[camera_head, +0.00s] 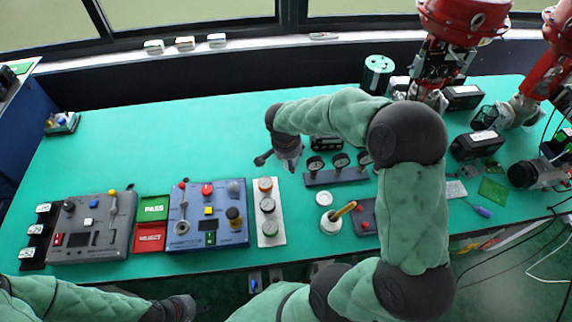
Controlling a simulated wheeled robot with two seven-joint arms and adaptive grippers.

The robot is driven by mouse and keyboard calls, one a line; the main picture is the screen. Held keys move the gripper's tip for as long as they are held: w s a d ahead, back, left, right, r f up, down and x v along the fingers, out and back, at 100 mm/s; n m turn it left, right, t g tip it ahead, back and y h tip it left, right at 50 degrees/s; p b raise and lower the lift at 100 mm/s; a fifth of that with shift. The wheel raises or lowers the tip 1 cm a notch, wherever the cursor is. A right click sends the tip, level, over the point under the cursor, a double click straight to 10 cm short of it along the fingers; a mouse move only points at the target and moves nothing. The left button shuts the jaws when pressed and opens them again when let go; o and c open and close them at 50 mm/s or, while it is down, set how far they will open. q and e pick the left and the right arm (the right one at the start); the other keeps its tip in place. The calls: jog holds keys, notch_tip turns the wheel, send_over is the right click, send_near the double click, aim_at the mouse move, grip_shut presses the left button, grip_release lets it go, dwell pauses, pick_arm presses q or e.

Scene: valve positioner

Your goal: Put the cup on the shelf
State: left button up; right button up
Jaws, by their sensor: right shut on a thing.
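My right gripper (283,158) hangs over the middle of the green table, behind the panel with round dials. It is shut on a small greyish thing, too small and partly hidden to identify; I cannot tell whether it is the cup. A white cup-like pot (331,225) with a yellow-handled tool in it stands near the front, right of the dial panel. A dark green can-like cylinder (378,72) stands at the back edge. My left gripper (180,309) is low at the front left, below the table edge, its fingers unclear. A pale ledge (270,42) runs along the window.
Two control boxes (92,228) (208,215) and green and red trays (153,208) line the front left. Gauges (341,161) stand right of my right gripper. Red valve assemblies (445,60) crowd the right. The back left table is mostly clear.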

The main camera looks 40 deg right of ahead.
jog(key=w+f, duration=0.1)
jog(key=f, duration=0.1)
jog(key=w+f+b, duration=0.1)
jog(key=w+d+f, duration=0.1)
jog(key=w+f, duration=0.1)
jog(key=shift+w+f, duration=0.1)
jog(key=shift+f, duration=0.2)
jog(key=b+x, duration=0.2)
jog(key=x, duration=0.1)
jog(key=shift+a+f, duration=0.2)
jog(key=shift+a, duration=0.1)
jog(key=shift+r, duration=0.1)
jog(key=o, duration=1.1)
